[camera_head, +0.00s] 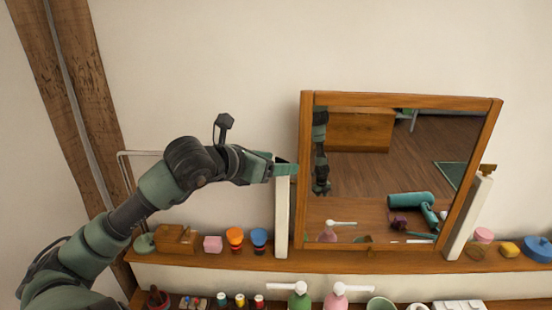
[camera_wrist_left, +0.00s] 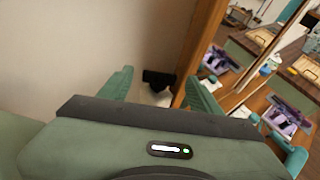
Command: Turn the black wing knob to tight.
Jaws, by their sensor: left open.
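The black wing knob (camera_wrist_left: 158,78) shows in the left wrist view, dark and lying crosswise, by the top of a white post beside the mirror's wooden frame. In the head view my gripper hides it. My left gripper (camera_head: 286,168) is at the top of the left white post (camera_head: 282,215), by the left edge of the tilting mirror (camera_head: 303,170). In the left wrist view its green fingers (camera_wrist_left: 160,92) are spread, with the knob seen between them, farther out. I cannot tell whether they touch it. My right gripper is not in view.
A brown wing knob (camera_head: 488,169) tops the right post (camera_head: 467,218). Pump bottles (camera_head: 299,296) stand below. The wall above the mirror is clear.

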